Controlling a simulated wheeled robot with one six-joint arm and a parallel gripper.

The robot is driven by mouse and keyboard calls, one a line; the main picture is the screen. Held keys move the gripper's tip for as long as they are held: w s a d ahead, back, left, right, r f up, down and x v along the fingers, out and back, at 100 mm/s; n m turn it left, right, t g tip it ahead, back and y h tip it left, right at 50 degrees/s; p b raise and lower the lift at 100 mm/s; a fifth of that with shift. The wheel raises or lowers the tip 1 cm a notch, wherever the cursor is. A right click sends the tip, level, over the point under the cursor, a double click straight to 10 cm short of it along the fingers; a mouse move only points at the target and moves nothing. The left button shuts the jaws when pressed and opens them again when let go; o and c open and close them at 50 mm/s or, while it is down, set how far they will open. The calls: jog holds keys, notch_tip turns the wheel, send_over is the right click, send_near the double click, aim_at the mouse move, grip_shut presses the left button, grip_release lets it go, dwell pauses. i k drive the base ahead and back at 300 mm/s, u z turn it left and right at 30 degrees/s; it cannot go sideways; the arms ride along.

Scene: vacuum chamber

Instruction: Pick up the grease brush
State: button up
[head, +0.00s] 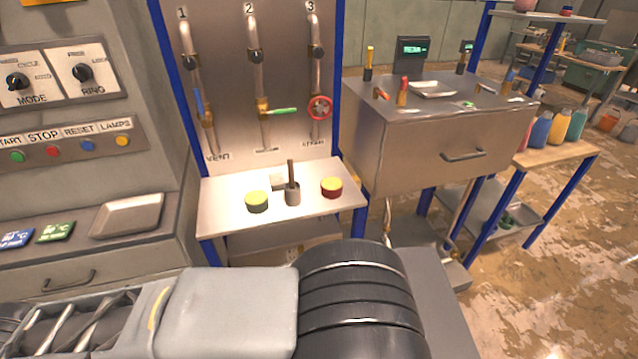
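A thin dark upright handle (291,172), which looks like the grease brush, stands in a small grey cup (293,198). The cup is on the pale metal shelf (225,218) below the numbered pipe panel. The lower end of the brush is hidden inside the cup. A yellow-topped green tin (257,202) stands to the left of the cup, and a yellow-topped red tin (332,187) to the right. A small pale block (277,182) lies behind the cup. My arm crosses the bottom of the view; my gripper is not in view.
A steel drawer cabinet (440,150) with several small tools on top stands right of the shelf. A control console (75,170) stands left. Pipes with valves, including a red wheel (320,107), rise behind the shelf. The shelf's front strip is clear.

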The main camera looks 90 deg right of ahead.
aim_at(290, 162)
jog(key=k, duration=0.6)
jog(key=z, duration=2.15)
jog(key=i, duration=0.5)
jog(key=u, duration=0.05)
